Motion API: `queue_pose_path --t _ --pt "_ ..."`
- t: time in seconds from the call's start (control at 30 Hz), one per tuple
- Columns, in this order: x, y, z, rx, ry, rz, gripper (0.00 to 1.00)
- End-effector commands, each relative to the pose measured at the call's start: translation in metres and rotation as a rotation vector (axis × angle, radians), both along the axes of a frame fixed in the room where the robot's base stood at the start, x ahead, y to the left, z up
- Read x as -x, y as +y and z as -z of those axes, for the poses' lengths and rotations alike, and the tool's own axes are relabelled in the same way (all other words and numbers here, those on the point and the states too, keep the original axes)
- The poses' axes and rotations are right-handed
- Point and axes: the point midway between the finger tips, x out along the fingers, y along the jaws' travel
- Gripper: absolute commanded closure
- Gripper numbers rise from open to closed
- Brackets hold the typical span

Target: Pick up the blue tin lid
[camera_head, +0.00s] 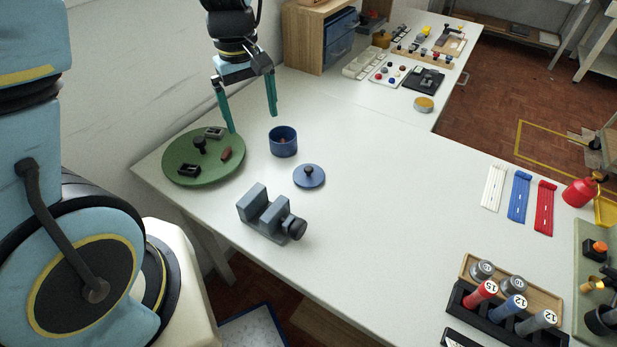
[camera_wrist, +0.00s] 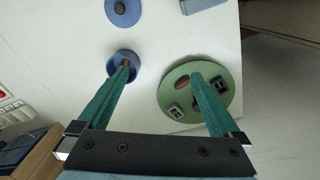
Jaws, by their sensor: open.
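The blue tin lid (camera_head: 309,177) is a flat blue disc with a dark knob, lying on the white table. The lid also shows at the top of the wrist view (camera_wrist: 122,10). The open blue tin (camera_head: 284,141) stands behind it, apart from it, with a small reddish-brown item inside. My gripper (camera_head: 252,118) is open and empty, its green fingers spread above the table behind the lid, between the tin and the green round tray (camera_head: 181,171). In the wrist view, one fingertip overlaps the tin (camera_wrist: 113,68) and the other overlaps the tray (camera_wrist: 172,83).
The tray holds several small dark parts and a brown one. A grey vise (camera_head: 265,213) stands just in front of the lid. A wooden cabinet (camera_head: 303,40) with a blue drawer is at the back. The table to the right of the lid is clear.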

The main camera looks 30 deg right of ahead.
Motion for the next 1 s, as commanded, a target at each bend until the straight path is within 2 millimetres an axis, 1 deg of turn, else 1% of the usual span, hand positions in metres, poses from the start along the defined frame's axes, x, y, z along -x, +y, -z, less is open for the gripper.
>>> queue_pose_path --t 0.03,0.2,0.3,0.4,0.57,0.8,0.9,1.0 --pt "0.008 -0.016 0.008 -0.007 0.004 0.002 0.0" --pt "0.033 -0.059 0.024 -0.025 0.011 -0.025 0.0" --pt "0.046 -0.077 0.031 -0.031 0.01 -0.039 0.0" --pt "0.054 -0.088 0.035 -0.037 0.009 -0.048 0.0" --pt "0.059 -0.094 0.043 -0.04 0.01 -0.056 0.0" --pt "0.059 -0.093 0.079 -0.042 0.011 -0.058 0.0" --pt "0.06 -0.093 0.089 -0.041 0.01 -0.057 0.0" --pt "0.06 -0.093 0.094 -0.04 0.01 -0.055 0.0"
